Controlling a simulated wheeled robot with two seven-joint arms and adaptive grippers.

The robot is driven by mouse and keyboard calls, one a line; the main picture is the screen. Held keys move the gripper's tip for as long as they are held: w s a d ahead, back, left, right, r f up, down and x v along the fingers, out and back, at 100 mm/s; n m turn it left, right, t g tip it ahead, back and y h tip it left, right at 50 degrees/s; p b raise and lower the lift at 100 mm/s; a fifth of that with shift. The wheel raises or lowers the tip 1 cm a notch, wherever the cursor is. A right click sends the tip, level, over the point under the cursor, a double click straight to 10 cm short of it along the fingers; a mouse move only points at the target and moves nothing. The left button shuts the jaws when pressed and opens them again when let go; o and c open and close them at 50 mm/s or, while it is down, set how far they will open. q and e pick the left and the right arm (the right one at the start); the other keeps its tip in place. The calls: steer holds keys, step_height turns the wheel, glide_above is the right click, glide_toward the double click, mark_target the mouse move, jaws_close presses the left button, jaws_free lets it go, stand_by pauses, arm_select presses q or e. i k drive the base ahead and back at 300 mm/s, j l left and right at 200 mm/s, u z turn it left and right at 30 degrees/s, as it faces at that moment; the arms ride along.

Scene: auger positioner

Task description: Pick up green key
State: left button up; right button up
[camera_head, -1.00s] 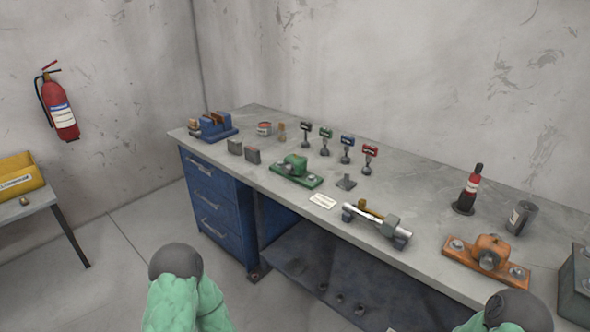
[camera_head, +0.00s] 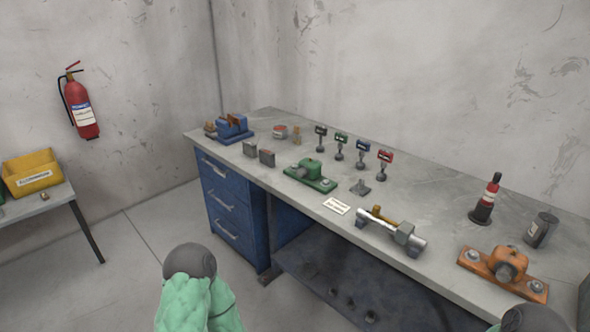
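The green key (camera_head: 340,144) appears to be the upright piece with a green head on a dark stem and round foot. It stands near the middle of the grey workbench (camera_head: 430,190), in a row between a black-headed key (camera_head: 320,138) and a blue-headed key (camera_head: 362,152). A red-headed key (camera_head: 384,164) ends the row. Nothing touches the green key. Parts of my arms show at the bottom, but neither gripper is visible.
A yellow bin (camera_head: 30,172) is far left.

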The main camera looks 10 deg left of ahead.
mark_target(342, 138)
steer(key=i+j+z, duration=0.1)
steer(key=z, duration=0.5)
steer(key=i+j+z, duration=0.2)
steer(key=j+z, duration=0.25)
steer(key=j, duration=0.55)
steer(key=j+z, duration=0.4)
steer(key=j, duration=0.6)
